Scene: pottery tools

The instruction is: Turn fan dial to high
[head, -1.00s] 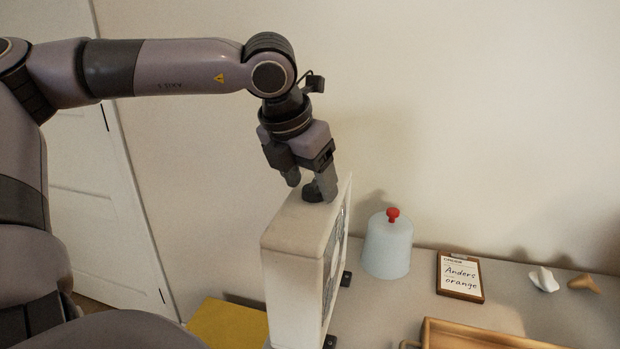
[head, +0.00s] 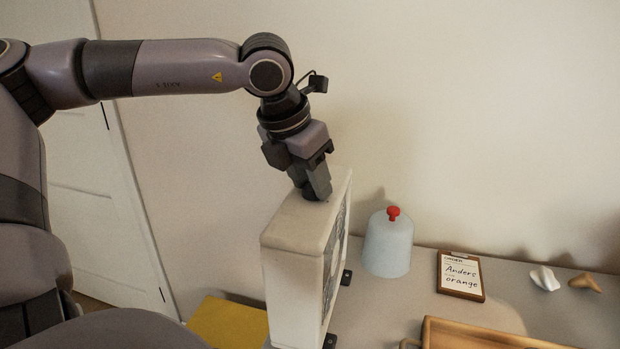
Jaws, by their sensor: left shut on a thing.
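The fan (head: 292,240) is a white, upright box on the table, with a dark grille on its right-hand side and small black feet. My left gripper (head: 316,190) points down at the top of the fan, near its back end. Its fingers are closed together there, shut on the fan dial. The dial is hidden by the fingers, so its setting cannot be read. My right gripper is not in view.
A pale blue dome with a red knob (head: 388,243) stands right of the fan. A clipboard card (head: 461,276), small white (head: 544,278) and tan (head: 586,283) pieces and a wooden tray (head: 480,334) lie farther right. A yellow surface (head: 228,323) is left of the fan.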

